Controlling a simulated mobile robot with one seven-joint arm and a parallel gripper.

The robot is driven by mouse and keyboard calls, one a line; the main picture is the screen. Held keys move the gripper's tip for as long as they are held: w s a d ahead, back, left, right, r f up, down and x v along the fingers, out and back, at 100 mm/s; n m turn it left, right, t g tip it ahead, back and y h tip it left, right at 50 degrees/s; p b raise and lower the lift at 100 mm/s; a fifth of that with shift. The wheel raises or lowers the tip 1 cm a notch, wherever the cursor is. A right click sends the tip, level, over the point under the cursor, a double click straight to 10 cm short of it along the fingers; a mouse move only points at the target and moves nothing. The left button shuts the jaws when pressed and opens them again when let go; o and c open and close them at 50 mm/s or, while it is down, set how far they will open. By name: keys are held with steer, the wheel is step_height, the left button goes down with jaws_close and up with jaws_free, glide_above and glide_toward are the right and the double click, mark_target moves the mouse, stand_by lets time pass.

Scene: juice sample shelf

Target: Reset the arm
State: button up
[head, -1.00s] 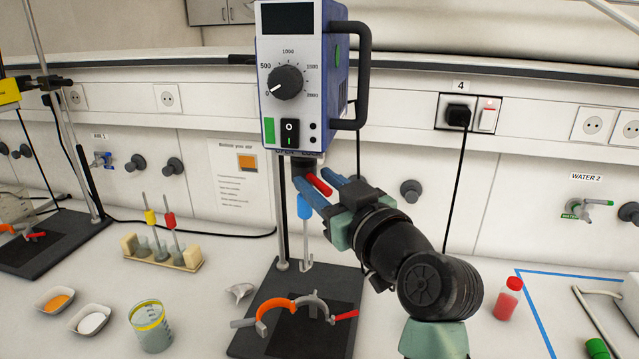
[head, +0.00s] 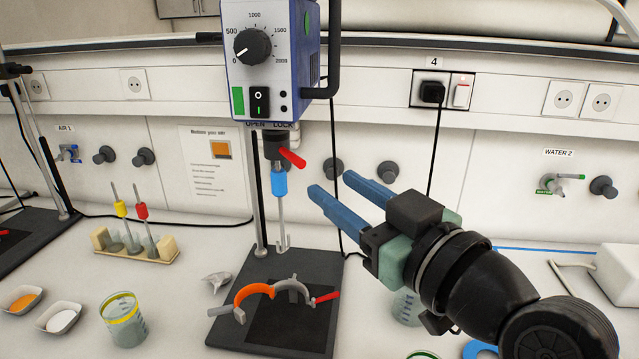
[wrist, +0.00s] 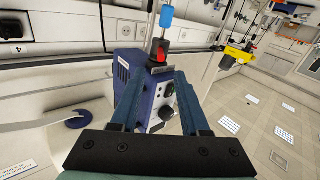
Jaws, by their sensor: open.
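My gripper (head: 332,190) is open and empty, with its two blue fingers apart, to the right of the overhead stirrer. In the wrist view the fingers (wrist: 156,88) frame the stirrer motor (wrist: 158,105) some way off, with nothing held between them. The stirrer motor (head: 270,50) has a dial, a switch and a red lock lever (head: 292,158), which points down and right. Below the chuck hangs a stirring rod with a blue collar (head: 279,184); it is clear of my fingers.
A clamp with an orange arc (head: 252,290) is above the black stand base (head: 225,325). A rack (head: 150,250) holds rods with yellow and red collars. A beaker (head: 123,322) and two powder dishes (head: 20,300) stand front left. A partly hidden beaker (head: 406,308) stands below my arm.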

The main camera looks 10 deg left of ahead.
steer(key=shift+s+d, duration=0.4)
steer(key=shift+s, duration=0.05)
step_height(320, 180, up, 12)
steer(key=s+m+t+h+p, duration=0.1)
steer(key=m+t+h, duration=0.4)
steer(key=t, duration=0.3)
steer(key=s+d+r+m+t+h, duration=0.2)
steer(key=s+r+m+t+h, duration=0.2)
steer(key=s+r, duration=0.5)
steer(key=r+t+h, duration=0.1)
steer(key=h, duration=0.1)
steer(key=shift+s+d+r+m+t+h+p, duration=0.25)
steer(key=shift+s+r+m+t+h+p, duration=0.05)
steer(key=shift+s+t+h+p, duration=0.1)
